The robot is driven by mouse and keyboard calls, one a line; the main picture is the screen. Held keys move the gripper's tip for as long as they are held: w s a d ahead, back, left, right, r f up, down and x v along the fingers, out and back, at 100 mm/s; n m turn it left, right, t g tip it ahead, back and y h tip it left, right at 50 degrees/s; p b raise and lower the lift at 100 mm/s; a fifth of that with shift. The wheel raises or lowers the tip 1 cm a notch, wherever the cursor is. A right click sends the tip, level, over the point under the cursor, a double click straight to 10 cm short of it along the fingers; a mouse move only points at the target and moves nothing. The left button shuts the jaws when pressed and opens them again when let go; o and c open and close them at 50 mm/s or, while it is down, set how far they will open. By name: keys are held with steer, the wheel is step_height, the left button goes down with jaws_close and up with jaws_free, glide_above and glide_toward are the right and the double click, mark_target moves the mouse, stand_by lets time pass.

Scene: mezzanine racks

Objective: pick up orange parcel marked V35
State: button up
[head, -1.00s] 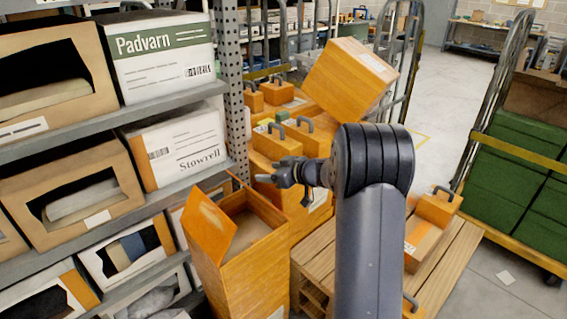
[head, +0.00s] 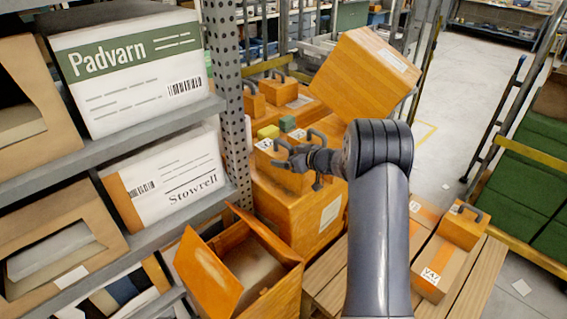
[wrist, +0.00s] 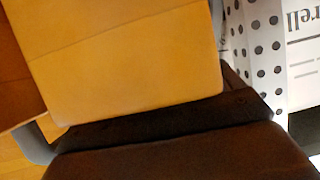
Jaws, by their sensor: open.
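Several small orange parcels with dark handles show in the head view; I cannot read V35 on any of them. Another orange parcel (head: 464,227) sits at the right on a carton whose label is hard to read.
A steel shelf with white cartons (head: 165,180) stands at left, its perforated post (head: 228,110) near my gripper. A large tilted orange box (head: 362,75) rises behind my arm. An open orange box (head: 275,290) stands below. A trolley of green crates (head: 530,185) is at right.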

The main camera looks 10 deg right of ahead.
steer(key=shift+w+a+f, duration=0.25)
steer(key=shift+w+a, duration=0.1)
steer(key=shift+w, duration=0.1)
steer(key=shift+c, duration=0.4)
steer(key=c, duration=1.7)
